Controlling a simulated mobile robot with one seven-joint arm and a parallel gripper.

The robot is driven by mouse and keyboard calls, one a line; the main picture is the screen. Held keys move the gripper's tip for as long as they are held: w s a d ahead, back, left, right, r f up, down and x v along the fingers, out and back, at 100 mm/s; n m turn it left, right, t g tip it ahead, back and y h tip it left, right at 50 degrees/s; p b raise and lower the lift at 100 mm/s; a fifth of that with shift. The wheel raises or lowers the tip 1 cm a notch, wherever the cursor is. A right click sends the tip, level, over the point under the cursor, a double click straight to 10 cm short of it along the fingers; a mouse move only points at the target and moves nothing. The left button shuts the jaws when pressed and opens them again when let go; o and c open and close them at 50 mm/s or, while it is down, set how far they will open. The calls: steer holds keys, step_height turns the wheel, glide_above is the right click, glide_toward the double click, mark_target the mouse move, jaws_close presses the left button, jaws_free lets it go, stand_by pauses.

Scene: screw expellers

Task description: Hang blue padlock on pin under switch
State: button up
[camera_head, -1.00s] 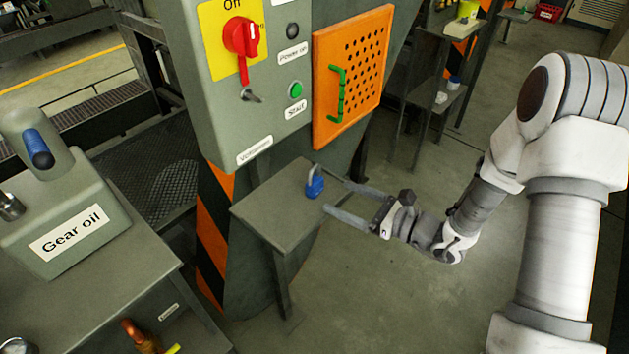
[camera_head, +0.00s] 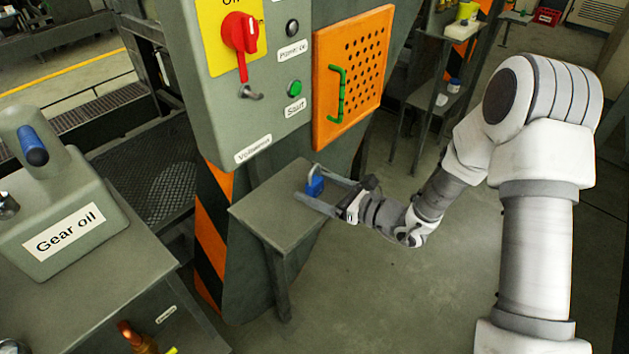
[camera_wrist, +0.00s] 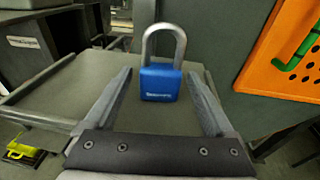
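The blue padlock (camera_head: 315,186) stands upright on the small grey table (camera_head: 262,216), its silver shackle up. In the wrist view the padlock (camera_wrist: 160,82) is between the tips of my gripper (camera_wrist: 164,78), with a gap on each side. My gripper (camera_head: 306,181) is open and empty in the head view, its fingers reaching in from the right around the padlock. The red switch (camera_head: 240,36) sits on a yellow plate on the grey cabinet. The metal pin (camera_head: 250,92) sticks out just under it.
An orange perforated door (camera_head: 352,75) with a green handle (camera_head: 338,93) is beside the cabinet, above my gripper. A gear oil can (camera_head: 55,205) stands on another table at left. The small table's top is otherwise clear.

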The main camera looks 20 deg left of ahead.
steer(key=c, duration=1.2)
steer(key=shift+s+d+r+p, duration=0.2)
steer(key=shift+d+r+p, duration=0.35)
steer(key=shift+r, duration=0.3)
steer(key=shift+s+d+r+p, duration=0.2)
steer(key=shift+d+r+p, duration=0.2)
steer(key=shift+r+p, duration=0.4)
steer(key=shift+s+d+r+p, duration=0.2)
steer(key=shift+d+r+p, duration=0.3)
steer(key=shift+r, duration=0.4)
